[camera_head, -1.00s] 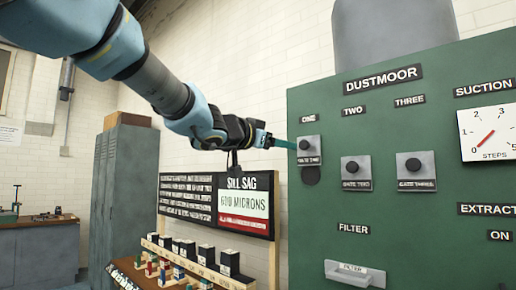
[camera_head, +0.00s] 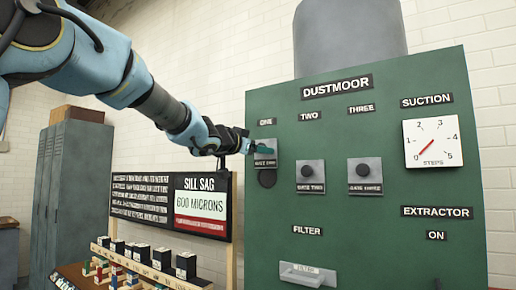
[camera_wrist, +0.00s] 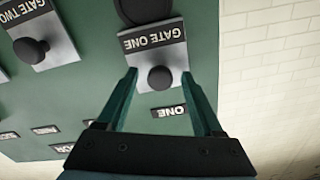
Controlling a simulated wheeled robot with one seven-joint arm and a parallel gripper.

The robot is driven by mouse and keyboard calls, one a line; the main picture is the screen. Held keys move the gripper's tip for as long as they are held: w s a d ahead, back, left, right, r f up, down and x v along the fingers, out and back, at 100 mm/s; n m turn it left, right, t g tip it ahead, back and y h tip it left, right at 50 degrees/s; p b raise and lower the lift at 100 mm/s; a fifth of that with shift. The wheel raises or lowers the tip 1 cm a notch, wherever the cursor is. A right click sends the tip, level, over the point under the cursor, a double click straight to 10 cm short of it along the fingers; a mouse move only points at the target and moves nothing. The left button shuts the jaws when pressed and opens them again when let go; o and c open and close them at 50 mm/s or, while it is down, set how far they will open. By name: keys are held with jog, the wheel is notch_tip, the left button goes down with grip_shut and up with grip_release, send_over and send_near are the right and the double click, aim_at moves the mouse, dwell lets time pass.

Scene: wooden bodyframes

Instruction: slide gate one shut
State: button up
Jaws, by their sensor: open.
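Gate one (camera_head: 265,161) is a grey plate on the green cabinet, set higher than its neighbours. A dark round opening (camera_head: 267,179) shows uncovered below it. In the wrist view, which is upside down, the gate one plate (camera_wrist: 150,50) carries a round black knob (camera_wrist: 160,78). My gripper (camera_head: 264,148) is at the knob and hides it in the head view. In the wrist view my gripper (camera_wrist: 159,74) is open, with one green finger on each side of the knob and visible gaps between.
Gate two (camera_head: 310,187) and gate three (camera_head: 364,187) sit lower, to the right. A suction dial (camera_head: 432,142) is at the upper right and a filter handle (camera_head: 307,275) below. A sign board (camera_head: 203,198) and a rack of blocks (camera_head: 150,262) stand at the left.

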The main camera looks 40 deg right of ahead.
grip_shut()
dwell(0.5)
dwell(0.8)
